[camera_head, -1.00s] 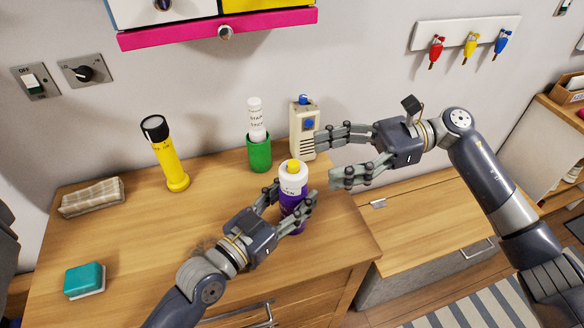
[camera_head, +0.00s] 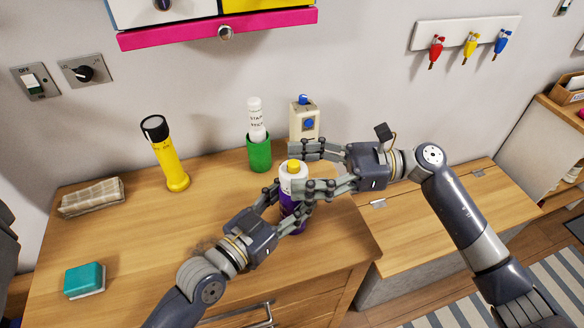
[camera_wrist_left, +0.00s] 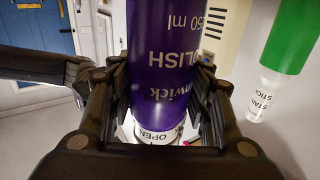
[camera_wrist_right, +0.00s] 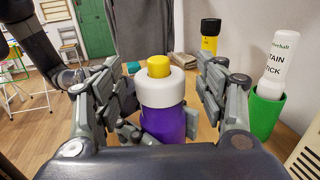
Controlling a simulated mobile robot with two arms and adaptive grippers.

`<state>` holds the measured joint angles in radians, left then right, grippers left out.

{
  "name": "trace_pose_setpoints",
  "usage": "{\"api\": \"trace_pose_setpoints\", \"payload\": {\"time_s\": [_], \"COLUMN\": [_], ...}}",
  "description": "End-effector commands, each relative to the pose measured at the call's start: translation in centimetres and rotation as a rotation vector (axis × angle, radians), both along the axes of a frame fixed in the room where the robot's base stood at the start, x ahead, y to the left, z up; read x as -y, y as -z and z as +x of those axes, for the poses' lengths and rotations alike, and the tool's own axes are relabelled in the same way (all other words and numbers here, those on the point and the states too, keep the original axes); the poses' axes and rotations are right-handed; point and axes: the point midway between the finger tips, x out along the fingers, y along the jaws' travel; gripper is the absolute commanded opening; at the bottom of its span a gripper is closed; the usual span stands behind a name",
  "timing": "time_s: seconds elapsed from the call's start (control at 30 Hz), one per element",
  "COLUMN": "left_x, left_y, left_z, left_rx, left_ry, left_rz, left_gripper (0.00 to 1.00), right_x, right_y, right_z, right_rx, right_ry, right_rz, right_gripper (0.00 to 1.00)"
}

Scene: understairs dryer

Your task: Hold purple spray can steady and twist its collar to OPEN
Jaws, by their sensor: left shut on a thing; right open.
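The purple spray can (camera_head: 287,210) stands upright near the front right of the wooden counter, with a white collar (camera_wrist_right: 162,90) and a yellow nozzle (camera_wrist_right: 158,66) on top. My left gripper (camera_head: 288,207) is shut around its purple body; the left wrist view shows the body (camera_wrist_left: 165,50) between both fingers. The word OPEN is readable on the white part (camera_wrist_left: 157,134) there. My right gripper (camera_head: 297,169) is open, its fingers on either side of the collar. In the right wrist view gaps show between the fingers and the collar. Its fingers hide part of the can in the head view.
Behind the can stand a green cup (camera_head: 259,153) holding a white stain stick (camera_head: 256,118) and a beige box (camera_head: 304,120) with a blue knob. The counter's middle left is clear.

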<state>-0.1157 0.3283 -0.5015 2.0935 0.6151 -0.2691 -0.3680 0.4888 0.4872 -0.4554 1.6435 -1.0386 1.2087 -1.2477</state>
Motion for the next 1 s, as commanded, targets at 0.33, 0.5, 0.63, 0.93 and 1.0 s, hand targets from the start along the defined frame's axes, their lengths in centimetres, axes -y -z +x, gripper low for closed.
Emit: {"api": "trace_pose_setpoints", "payload": {"time_s": [0.33,0.5,0.63,0.93,1.0], "left_x": [0.0,0.0,0.0,0.0,0.0], "left_y": [0.1,0.1,0.1,0.1,0.1], "left_z": [0.0,0.0,0.0,0.0,0.0], "left_rx": [-0.002,-0.002,-0.002,-0.002,-0.002], "left_ry": [0.0,0.0,0.0,0.0,0.0], "left_rz": [0.001,0.001,0.001,0.001,0.001], "left_gripper": [0.14,0.14,0.14,0.14,0.14], "right_x": [-2.1,-2.0,-2.0,-2.0,-2.0], "right_y": [0.0,0.0,0.0,0.0,0.0], "right_z": [-0.2,-0.2,-0.2,-0.1,-0.1], "right_rx": [0.001,0.001,0.001,0.001,0.001], "right_ry": [-0.001,-0.001,-0.001,-0.005,-0.015], "right_rz": [0.0,0.0,0.0,-0.001,-0.001], "right_gripper": [0.66,0.66,0.36,0.2,0.2]}}
